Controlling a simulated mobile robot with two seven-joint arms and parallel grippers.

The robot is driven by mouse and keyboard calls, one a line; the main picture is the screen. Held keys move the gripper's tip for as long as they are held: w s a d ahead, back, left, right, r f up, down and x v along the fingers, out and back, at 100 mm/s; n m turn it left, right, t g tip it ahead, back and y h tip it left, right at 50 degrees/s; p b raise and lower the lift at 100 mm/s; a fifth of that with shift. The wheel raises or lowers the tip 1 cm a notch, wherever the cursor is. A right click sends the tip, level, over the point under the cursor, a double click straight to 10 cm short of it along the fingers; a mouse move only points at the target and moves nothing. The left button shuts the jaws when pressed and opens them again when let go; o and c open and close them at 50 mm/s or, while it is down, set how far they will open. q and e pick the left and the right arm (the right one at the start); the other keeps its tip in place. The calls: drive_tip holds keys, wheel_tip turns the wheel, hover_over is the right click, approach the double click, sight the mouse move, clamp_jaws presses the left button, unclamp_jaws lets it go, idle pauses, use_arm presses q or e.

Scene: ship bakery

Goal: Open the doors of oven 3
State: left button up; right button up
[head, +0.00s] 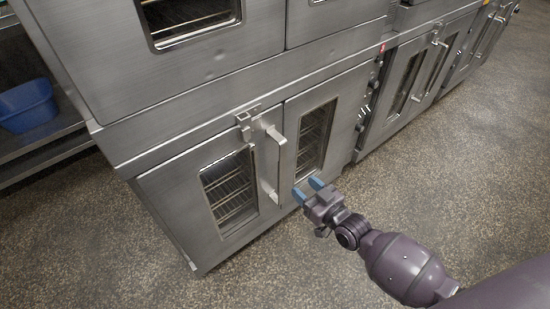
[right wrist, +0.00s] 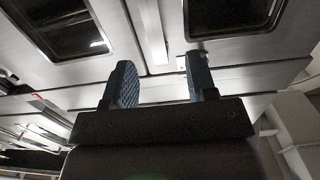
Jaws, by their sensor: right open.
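The lower oven in front of me has two steel doors with dark windows, a left door (head: 185,195) and a right door (head: 345,110). Both look shut. No oven number is legible, so I cannot tell whether this is oven 3. A pale handle (head: 268,178) runs down near the seam, with a latch (head: 247,122) at its top. My right gripper (head: 306,189) is open and empty, with blue fingertips close to the bottom of the right door; contact is unclear. In the right wrist view, its two fingers (right wrist: 160,78) stand apart before steel panels and windows. My left gripper is not in view.
An upper oven (head: 100,50) sits above these doors. More ovens (head: 415,75) line the wall to the right. A blue bin (head: 27,106) stands on a shelf at the left. The speckled floor (head: 460,170) in front is clear.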

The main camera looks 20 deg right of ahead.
sight(283, 163)
drive_tip(key=shift+t, duration=0.3)
drive_tip(key=x, duration=0.4)
drive_tip(key=b+x, duration=0.1)
drive_tip(key=x, duration=0.3)
drive_tip(key=d+b+x, duration=0.1)
drive_tip(key=x, duration=0.3)
drive_tip(key=shift+w+f, duration=0.15)
drive_tip(key=shift+f, duration=0.05)
drive_tip(key=shift+x, duration=0.75)
drive_tip(key=shift+r, duration=0.15)
drive_tip(key=shift+c, duration=0.9)
clamp_jaws()
